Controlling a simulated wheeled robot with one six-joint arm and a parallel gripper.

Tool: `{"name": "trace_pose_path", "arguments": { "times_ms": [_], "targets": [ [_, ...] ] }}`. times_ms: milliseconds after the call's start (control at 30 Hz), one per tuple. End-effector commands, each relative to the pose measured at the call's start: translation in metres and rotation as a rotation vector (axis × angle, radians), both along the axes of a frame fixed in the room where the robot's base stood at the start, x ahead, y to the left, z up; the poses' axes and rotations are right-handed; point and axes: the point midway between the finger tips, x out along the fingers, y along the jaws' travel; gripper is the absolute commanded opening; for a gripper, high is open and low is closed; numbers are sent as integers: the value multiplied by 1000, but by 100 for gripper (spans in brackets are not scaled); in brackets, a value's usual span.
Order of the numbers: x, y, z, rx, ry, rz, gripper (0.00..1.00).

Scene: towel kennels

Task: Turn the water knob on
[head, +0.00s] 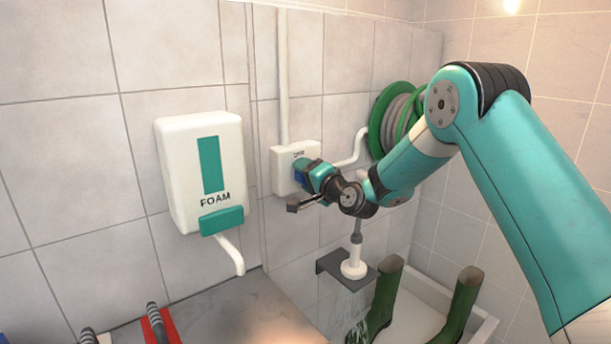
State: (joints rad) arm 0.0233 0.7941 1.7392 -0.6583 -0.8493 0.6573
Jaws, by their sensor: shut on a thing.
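The water knob (299,178), of which a blue part shows, is on the front of a white wall box (282,160) with a pipe above it and another to its right. My gripper (306,175) reaches in from the right and is shut on the knob. The fingers hide most of the knob, so its angle cannot be read. Below, a white spray head (354,265) hangs at a dark bracket (333,264), and water (355,318) streams down from it.
A white FOAM dispenser (202,172) hangs on the wall to the left. A green hose reel (388,112) is on the wall behind my arm. Green boots (461,305) stand in a white tray (487,330) below. Brush-like tools (158,322) lie at the lower left.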

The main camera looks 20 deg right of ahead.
Motion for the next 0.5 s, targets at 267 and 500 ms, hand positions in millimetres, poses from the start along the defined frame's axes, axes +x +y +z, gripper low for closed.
{"name": "trace_pose_path", "arguments": {
  "times_ms": [267, 500],
  "targets": [
    [0, 0, 1, 202, 85, 1, 33],
    [0, 0, 0, 313, 132, 0, 33]
  ]
}}
